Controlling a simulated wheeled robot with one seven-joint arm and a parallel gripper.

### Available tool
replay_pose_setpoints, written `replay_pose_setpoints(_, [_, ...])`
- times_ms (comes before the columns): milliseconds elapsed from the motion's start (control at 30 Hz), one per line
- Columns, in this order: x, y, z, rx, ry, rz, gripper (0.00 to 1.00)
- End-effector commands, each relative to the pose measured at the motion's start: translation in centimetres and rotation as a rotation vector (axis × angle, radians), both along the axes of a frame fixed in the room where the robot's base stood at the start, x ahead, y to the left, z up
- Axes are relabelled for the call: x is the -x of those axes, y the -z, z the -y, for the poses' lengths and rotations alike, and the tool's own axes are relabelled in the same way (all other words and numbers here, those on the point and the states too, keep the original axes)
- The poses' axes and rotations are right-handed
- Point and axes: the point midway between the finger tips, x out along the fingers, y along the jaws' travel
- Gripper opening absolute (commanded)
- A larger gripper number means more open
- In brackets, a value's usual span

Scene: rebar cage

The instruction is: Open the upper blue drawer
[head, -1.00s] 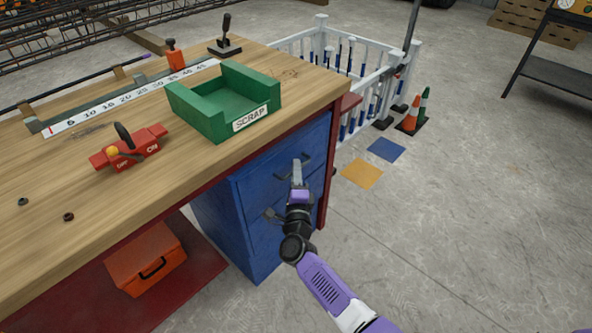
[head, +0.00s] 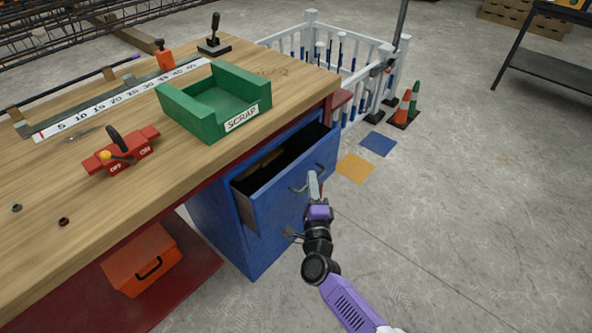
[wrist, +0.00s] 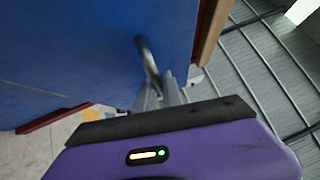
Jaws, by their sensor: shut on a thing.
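The upper blue drawer (head: 285,190) stands partly open under the right end of the wooden workbench in the head view. Its dark inside shows, with a brownish thing (head: 262,163) in it that I cannot make out. My gripper (head: 314,182) is at the drawer's grey bar handle (head: 298,187) and shut on it. In the wrist view the handle (wrist: 147,58) runs from the blue front down between the fingers (wrist: 162,95). The fingertips partly hide the handle. The blue cabinet (head: 232,232) continues below, with a lower handle (head: 291,233) beside my wrist.
The workbench top (head: 110,205) carries a green scrap tray (head: 238,125), a red switch box (head: 122,157) and a ruler strip. An orange toolbox (head: 148,262) sits on the shelf below. The floor (head: 450,220) to the right is clear; cones (head: 404,105) stand farther back.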

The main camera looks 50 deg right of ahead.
Motion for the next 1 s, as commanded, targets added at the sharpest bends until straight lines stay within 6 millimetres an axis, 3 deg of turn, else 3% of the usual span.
replay_pose_setpoints(200, [6.3,0.3,0.0,0.0,-0.003,-0.006,0.0])
replay_pose_setpoints(500, [13.3,0.3,0.2,-0.001,-0.004,-0.005,0.0])
replay_pose_setpoints(733, [16.5,0.2,0.4,-0.002,-0.004,-0.004,0.0])
replay_pose_setpoints(1000, [17.8,0.1,0.4,-0.001,-0.004,-0.002,0.0])
